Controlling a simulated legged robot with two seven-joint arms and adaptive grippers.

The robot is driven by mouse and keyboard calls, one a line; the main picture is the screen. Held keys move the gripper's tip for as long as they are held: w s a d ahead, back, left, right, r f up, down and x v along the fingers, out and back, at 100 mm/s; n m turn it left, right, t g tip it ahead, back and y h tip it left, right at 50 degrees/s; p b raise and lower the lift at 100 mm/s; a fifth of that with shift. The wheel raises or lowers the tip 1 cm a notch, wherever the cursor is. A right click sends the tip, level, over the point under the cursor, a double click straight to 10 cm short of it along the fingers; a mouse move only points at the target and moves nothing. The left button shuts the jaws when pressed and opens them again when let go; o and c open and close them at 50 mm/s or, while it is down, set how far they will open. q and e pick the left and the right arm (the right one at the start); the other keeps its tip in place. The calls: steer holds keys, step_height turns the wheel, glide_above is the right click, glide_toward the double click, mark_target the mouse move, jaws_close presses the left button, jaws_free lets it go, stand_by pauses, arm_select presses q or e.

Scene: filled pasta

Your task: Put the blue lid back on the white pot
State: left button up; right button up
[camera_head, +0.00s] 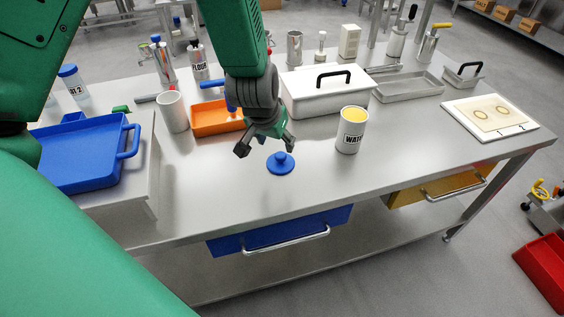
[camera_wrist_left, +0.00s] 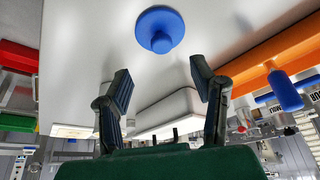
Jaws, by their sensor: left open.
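The blue lid (camera_head: 281,164), round with a knob on top, lies on the steel table. It also shows in the left wrist view (camera_wrist_left: 160,30), beyond the fingertips. My left gripper (camera_head: 266,146) is open and empty, just above and to the left of the lid in the head view. In the left wrist view its two fingers (camera_wrist_left: 160,82) stand wide apart with nothing between them. A white pot (camera_head: 351,135) with dark lettering stands upright and uncovered to the right of the lid, with yellow contents at its top. My right gripper is not in view.
A white lidded box (camera_head: 318,104) and an orange tray (camera_head: 207,131) stand behind the lid. A plain white cup (camera_head: 172,112) and a blue tray (camera_head: 75,180) are to the left. A white board (camera_head: 463,108) lies right. The table front is clear.

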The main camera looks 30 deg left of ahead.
mark_target(280, 154)
arm_select(q)
steer(key=shift+a+x, duration=0.2)
steer(key=shift+x, duration=1.95)
steer(key=b+x, duration=0.1)
steer(key=x, duration=0.4)
steer(key=shift+w, duration=0.25)
steer(key=shift+s, duration=0.1)
steer(key=c, duration=1.2)
steer(key=shift+o, duration=0.2)
steer(key=shift+r, duration=0.1)
step_height(280, 154, up, 10)
steer(key=shift+f+p, duration=0.1)
steer(key=shift+p, duration=0.55)
